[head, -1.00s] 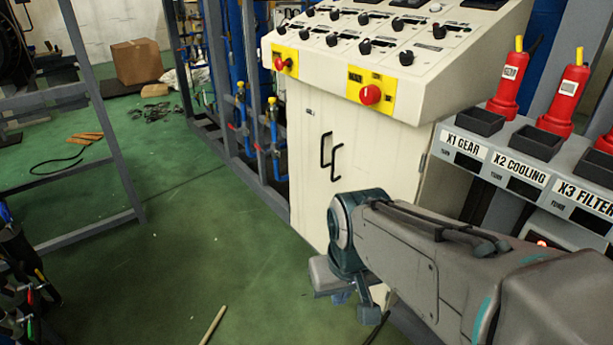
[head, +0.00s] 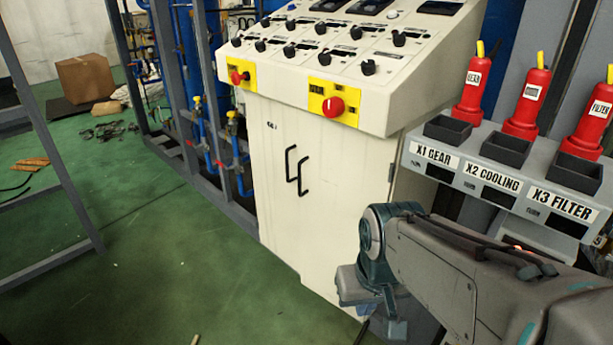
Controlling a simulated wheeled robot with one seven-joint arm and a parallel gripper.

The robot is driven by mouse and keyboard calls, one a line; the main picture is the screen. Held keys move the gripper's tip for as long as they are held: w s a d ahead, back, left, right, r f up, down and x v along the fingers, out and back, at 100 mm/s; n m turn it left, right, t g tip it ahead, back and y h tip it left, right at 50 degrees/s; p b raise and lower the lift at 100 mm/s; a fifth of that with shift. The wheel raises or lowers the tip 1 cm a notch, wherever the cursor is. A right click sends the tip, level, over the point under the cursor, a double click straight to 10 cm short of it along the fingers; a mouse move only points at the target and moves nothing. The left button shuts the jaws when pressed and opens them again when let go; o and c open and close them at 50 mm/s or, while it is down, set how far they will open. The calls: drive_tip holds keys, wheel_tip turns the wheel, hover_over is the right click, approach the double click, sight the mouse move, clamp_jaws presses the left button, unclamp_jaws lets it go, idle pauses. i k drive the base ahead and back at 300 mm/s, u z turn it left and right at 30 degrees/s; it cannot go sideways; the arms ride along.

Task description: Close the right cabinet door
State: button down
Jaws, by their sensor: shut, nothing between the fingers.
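The right cabinet door (head: 345,215) is the cream panel at the right on the front of the control cabinet. It looks flush with the left cabinet door (head: 272,190), with no clear gap between them. The black right handle (head: 302,174) and left handle (head: 290,162) sit side by side at the middle seam. My gripper (head: 392,326) is at the lower right, low and in front of the right door's lower right corner, pointing down. It is shut and empty, apart from the handles. My arm hides the door's lower right edge.
The sloped control panel (head: 300,58) with knobs and a red button (head: 333,107) overhangs the doors. A grey shelf (head: 480,182) with red bottles stands close at the right. Green floor (head: 150,270) is free at the left, beside a grey metal frame (head: 60,185).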

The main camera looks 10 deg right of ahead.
sight(343, 170)
drive_tip(key=z, duration=0.05)
drive_tip(key=i, duration=0.65)
drive_tip(key=u, duration=0.65)
drive_tip(key=i, duration=0.5)
drive_tip(key=u, duration=0.5)
